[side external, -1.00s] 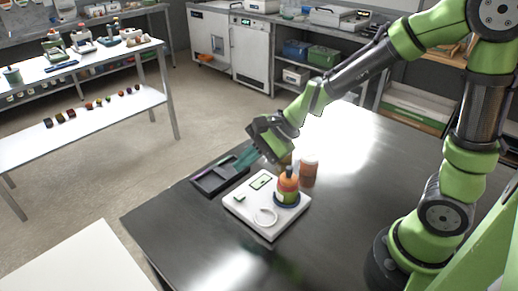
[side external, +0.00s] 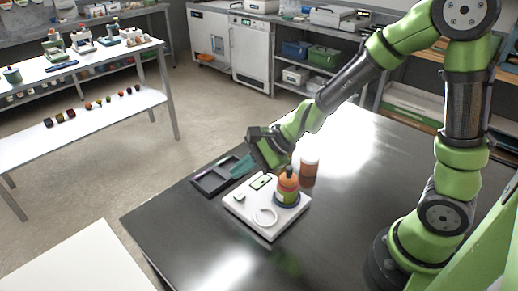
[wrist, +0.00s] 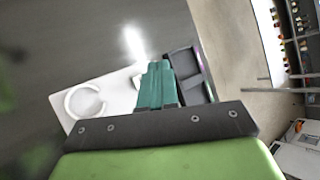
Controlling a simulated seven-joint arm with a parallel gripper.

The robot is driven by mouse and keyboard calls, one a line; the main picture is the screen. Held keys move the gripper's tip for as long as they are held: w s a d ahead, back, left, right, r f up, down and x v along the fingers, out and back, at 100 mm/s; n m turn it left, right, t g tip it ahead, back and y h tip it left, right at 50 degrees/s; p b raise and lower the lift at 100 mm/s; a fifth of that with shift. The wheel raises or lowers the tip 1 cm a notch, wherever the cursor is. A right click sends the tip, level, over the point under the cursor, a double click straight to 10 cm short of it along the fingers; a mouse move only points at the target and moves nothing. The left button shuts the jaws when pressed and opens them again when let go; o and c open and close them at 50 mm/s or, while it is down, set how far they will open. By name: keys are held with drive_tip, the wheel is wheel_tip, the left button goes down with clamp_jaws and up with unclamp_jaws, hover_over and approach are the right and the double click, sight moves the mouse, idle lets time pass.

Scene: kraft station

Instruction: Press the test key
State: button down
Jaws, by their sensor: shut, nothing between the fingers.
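A flat white device (side external: 232,207) lies on the dark table. It bears a small green-framed display (side external: 261,182), a small grey-green block that may be the test key (side external: 239,197), and a white ring (side external: 265,224). In the wrist view the shut fingers (wrist: 157,70) hide part of the device; the ring (wrist: 70,112) shows, but the key cannot be made out.
A brown-orange jar (side external: 309,169) with a pale lid stands behind the device. The black tray has compartments and lies beside the device near the table's left edge. The table's front and right are mostly clear.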

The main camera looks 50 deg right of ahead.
sight(238, 196)
drive_tip(key=shift+f, duration=2.4)
drive_tip(key=shift+f, duration=0.1)
drive_tip(key=shift+f, duration=0.3)
drive_tip(key=shift+f, duration=0.1)
idle(0.4)
drive_tip(key=shift+s+d+f, duration=0.15)
drive_tip(key=shift+d+f, duration=0.05)
drive_tip(key=shift+f, duration=0.55)
idle(0.6)
drive_tip(key=shift+r, duration=0.15)
drive_tip(key=shift+s+r, duration=0.15)
drive_tip(key=shift+r, duration=0.65)
